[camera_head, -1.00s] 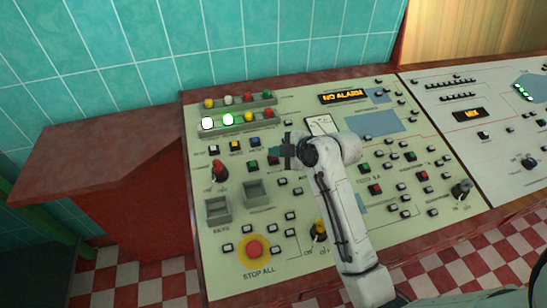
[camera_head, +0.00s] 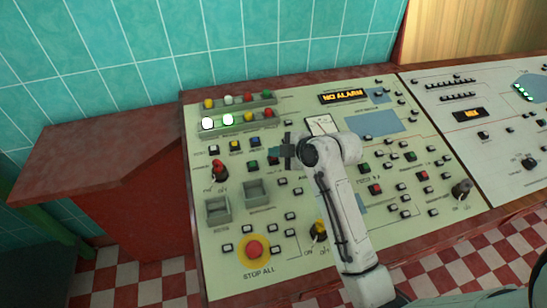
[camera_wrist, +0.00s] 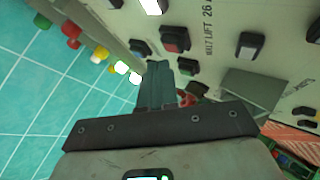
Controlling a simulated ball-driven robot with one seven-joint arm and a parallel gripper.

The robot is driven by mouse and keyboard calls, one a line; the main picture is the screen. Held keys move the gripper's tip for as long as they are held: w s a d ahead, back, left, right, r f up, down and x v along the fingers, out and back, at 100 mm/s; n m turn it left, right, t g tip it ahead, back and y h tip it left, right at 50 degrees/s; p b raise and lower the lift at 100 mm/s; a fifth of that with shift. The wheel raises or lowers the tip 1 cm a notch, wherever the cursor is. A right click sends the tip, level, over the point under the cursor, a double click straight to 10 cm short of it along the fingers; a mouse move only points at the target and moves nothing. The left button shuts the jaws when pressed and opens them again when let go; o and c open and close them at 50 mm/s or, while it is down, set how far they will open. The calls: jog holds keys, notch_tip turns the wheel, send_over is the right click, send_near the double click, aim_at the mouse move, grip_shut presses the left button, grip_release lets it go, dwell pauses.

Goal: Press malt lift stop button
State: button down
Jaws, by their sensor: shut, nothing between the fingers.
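The malt lift stop button appears to be the red button (camera_wrist: 175,39) beside the "MALT LIFT 26A" lettering in the wrist view. A dark green button (camera_wrist: 187,66) sits beside it. In the head view a red button (camera_head: 273,161) and a green button (camera_head: 253,165) show just left of and below my gripper (camera_head: 284,150). My gripper is shut and empty. Its fingertips (camera_wrist: 160,72) are close to both buttons in the wrist view. I cannot tell whether they touch the panel. My arm hides part of the panel.
The pale sloping panel (camera_head: 225,280) carries many other buttons, a large red STOP ALL button (camera_head: 254,250), a red-handled switch (camera_head: 220,172) and two grey recessed boxes. A row of lamps (camera_head: 240,122) and an orange "NO ALARM" display (camera_head: 343,96) lie toward the tiled wall.

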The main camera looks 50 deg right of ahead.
jog(key=shift+f+b, duration=0.3)
jog(key=shift+f, duration=0.1)
jog(key=shift+w+d+f, duration=0.1)
jog(key=shift+f, duration=0.25)
dwell(0.6)
jog(key=shift+r, duration=0.1)
jog(key=shift+r+p, duration=0.4)
jog(key=shift+r, duration=0.3)
jog(key=shift+s+a+r+p, duration=0.1)
jog(key=shift+s+r+p, duration=0.1)
jog(key=shift+r+p, duration=0.55)
jog(key=shift+s+a+r+p, duration=0.15)
jog(key=shift+r+p, duration=0.5)
jog(key=shift+r, duration=0.25)
jog(key=shift+s+a+r+p, duration=0.1)
jog(key=shift+s+r+p, duration=0.1)
jog(key=shift+r+p, duration=0.55)
jog(key=c, duration=1.8)
grip_release()
jog(key=shift+c, duration=0.2)
